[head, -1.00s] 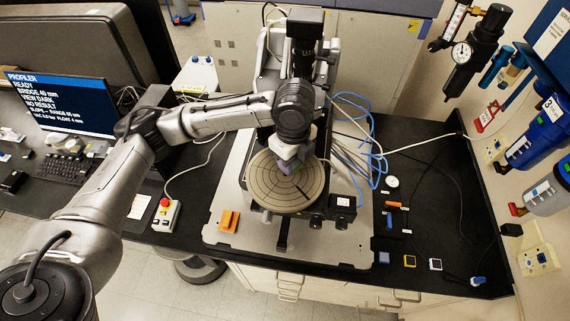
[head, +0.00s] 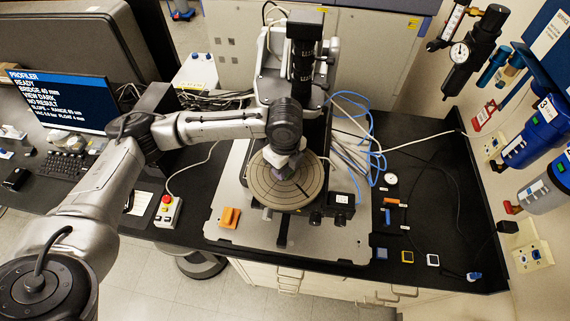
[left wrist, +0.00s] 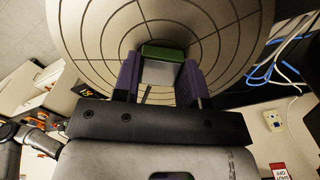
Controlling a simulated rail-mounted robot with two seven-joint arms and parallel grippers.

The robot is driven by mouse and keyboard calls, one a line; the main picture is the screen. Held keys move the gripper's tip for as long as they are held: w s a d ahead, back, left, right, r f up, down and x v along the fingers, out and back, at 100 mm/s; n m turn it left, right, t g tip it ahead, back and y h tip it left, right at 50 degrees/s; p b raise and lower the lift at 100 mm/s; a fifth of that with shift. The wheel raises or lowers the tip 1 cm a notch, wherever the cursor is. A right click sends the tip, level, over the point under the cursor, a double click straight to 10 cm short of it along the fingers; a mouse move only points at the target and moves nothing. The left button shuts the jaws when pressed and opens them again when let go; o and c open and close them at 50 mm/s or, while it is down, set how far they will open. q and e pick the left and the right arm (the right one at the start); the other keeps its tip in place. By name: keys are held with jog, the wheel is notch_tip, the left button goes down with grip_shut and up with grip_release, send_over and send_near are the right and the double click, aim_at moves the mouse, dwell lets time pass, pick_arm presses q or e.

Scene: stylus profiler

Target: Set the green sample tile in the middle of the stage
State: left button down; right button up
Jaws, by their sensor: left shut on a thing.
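The round tan stage (head: 268,192), marked with rings and spokes, sits on the profiler base. It also fills the upper part of the left wrist view (left wrist: 97,45). My left gripper (head: 284,171) is over the stage, pointing down, near its middle. In the left wrist view its two purple fingers (left wrist: 160,75) are shut on the green sample tile (left wrist: 163,53), whose green edge and pale face show between them. The tile is hidden by the gripper in the head view. I cannot tell whether it touches the stage. My right gripper is not in view.
The black camera column (head: 304,60) stands close behind my wrist. An orange block (head: 229,217) is on the base at front left. A red-button box (head: 167,211) is left of the base.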

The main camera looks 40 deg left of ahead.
pick_arm(q)
jog(key=shift+f, duration=0.1)
jog(key=c, duration=0.7)
grip_release()
jog(key=shift+r, duration=0.4)
notch_tip(320, 180, up, 12)
jog(key=shift+f+b, duration=0.25)
jog(key=shift+b, duration=0.9)
